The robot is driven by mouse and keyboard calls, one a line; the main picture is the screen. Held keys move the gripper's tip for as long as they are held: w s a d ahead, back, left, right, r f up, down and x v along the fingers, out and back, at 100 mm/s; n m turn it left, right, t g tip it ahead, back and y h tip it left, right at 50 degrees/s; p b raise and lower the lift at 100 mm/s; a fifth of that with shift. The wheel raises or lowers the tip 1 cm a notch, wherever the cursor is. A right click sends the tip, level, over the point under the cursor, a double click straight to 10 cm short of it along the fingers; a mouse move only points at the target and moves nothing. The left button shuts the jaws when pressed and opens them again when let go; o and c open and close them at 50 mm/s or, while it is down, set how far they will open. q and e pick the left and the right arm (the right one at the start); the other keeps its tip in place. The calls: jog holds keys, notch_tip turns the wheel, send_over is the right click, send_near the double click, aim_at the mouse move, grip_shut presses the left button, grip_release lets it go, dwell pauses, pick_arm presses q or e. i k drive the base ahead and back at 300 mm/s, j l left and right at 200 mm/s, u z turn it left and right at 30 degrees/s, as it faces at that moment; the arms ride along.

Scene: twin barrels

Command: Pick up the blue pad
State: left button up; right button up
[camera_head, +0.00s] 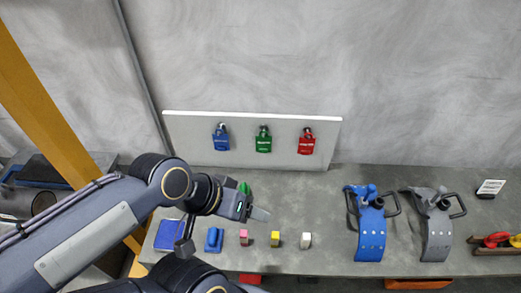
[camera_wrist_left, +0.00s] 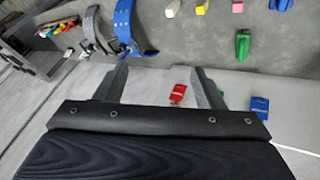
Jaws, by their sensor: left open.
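A flat blue square pad (camera_head: 168,235) lies at the left end of the grey table, partly hidden by my arm. A small upright blue block (camera_head: 213,239) stands to its right; a blue piece also shows at the top edge of the left wrist view (camera_wrist_left: 281,4). A blue padlock (camera_head: 221,139) hangs on the white board and shows in the left wrist view (camera_wrist_left: 260,106). My left gripper (camera_head: 258,212) is over the table, right of the flat pad and apart from it. Its fingers (camera_wrist_left: 158,85) are open and empty. My right gripper is not seen.
Green (camera_head: 263,142) and red (camera_head: 306,144) padlocks hang on the board (camera_head: 190,150). Pink (camera_head: 243,237), yellow (camera_head: 276,239) and white (camera_head: 306,240) blocks stand along the front. Blue (camera_head: 371,235) and grey (camera_head: 437,235) curved handled parts stand right. A yellow post (camera_head: 45,100) rises at left.

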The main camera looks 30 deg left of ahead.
aim_at(214, 237)
jog(key=u, duration=1.85)
